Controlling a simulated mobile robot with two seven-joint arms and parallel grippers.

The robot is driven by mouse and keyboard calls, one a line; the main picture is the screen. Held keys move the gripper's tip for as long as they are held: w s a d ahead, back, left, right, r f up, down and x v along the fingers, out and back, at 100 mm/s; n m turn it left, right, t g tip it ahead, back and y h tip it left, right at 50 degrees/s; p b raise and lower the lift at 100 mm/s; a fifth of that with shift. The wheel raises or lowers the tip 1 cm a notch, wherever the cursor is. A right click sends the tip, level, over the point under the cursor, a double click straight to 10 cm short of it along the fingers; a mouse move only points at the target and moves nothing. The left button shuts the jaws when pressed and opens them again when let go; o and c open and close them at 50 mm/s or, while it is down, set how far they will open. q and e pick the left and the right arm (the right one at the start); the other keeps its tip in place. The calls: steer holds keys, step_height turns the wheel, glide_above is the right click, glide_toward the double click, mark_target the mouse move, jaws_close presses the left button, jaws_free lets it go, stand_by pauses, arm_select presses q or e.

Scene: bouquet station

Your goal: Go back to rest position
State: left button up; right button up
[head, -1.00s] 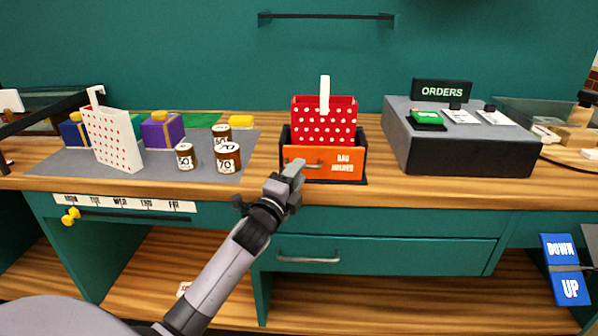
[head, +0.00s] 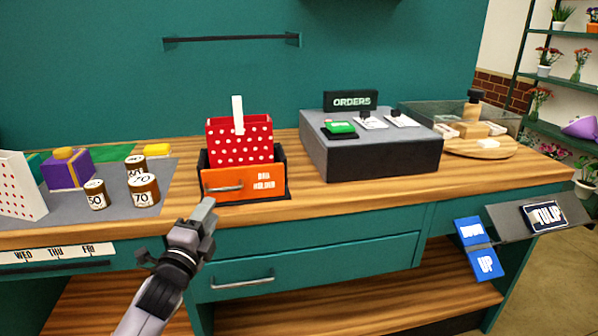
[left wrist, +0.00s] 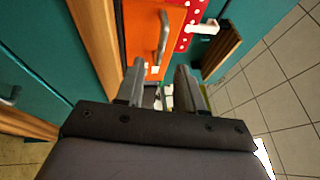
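My left gripper (head: 205,212) is in front of the counter, just below and in front of the orange bag holder (head: 216,180). In the left wrist view its two fingers (left wrist: 160,84) stand apart with nothing between them. A red bag with white dots (head: 240,147) and a white handle stands upright in the bag holder. The orange holder front (left wrist: 140,30) and its metal handle show beyond the fingers in the left wrist view. My right gripper is not in view.
A grey orders box (head: 370,160) stands right of the holder. Several jars (head: 144,192), a purple box (head: 70,170) and a white dotted bag (head: 18,188) are at left. A teal drawer (head: 320,262) is below the counter edge.

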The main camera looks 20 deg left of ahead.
arm_select(q)
steer(key=s+d+f+n+g+h, duration=0.2)
steer(key=s+d+f+n+g, duration=0.2)
steer(key=s+d+f+n, duration=0.3)
steer(key=s+d+f+n+g+h+p, duration=0.1)
steer(key=s+d+f+n+g+h, duration=0.2)
steer(key=s+d+f, duration=0.7)
steer(key=s+f+n+g, duration=0.2)
steer(key=s+f+n, duration=0.2)
steer(key=s+f, duration=0.3)
steer(key=shift+s+d+f+n+p, duration=0.2)
steer(key=shift+f+n+p, duration=0.1)
steer(key=shift+f, duration=0.55)
steer(key=shift+w, duration=0.1)
stand_by(0.6)
